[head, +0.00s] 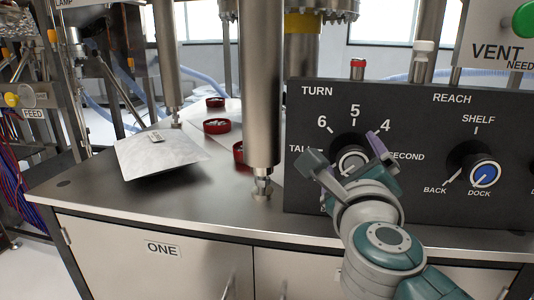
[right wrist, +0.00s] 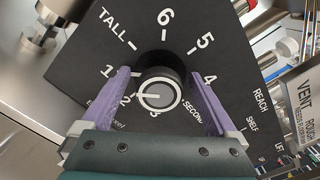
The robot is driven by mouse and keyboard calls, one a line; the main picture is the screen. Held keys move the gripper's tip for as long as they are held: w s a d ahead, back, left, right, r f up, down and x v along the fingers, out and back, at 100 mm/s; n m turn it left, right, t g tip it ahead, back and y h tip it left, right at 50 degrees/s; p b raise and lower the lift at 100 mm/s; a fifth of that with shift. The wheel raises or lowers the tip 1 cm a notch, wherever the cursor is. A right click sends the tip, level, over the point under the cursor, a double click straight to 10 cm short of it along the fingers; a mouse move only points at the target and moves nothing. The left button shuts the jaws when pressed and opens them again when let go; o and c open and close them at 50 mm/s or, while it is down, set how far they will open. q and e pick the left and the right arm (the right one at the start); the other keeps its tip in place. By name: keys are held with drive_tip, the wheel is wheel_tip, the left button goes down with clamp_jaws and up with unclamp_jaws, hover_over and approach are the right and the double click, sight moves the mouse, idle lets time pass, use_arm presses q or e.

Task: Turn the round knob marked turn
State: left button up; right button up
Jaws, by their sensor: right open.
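The round knob (head: 353,160) under the word TURN is black with a pale grey face, on the left of a black panel (head: 420,110). It also shows in the right wrist view (right wrist: 158,94), ringed by numbers and the words TALL and SECOND. A white line on its face points left in that view, roughly toward the 1 and 2 side. My right gripper (head: 348,150) is open, its purple fingers on either side of the knob. Gaps appear between fingers and knob in the right wrist view (right wrist: 158,76); contact is not clear. My left gripper is not in view.
A second knob (head: 484,174) with a blue face, under REACH, sits right of my gripper. A steel column (head: 261,80) stands left of the panel. A green button (head: 525,20) is upper right.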

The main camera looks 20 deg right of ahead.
drive_tip(key=p+v, duration=0.1)
drive_tip(key=v, duration=0.9)
drive_tip(key=shift+r, duration=0.1)
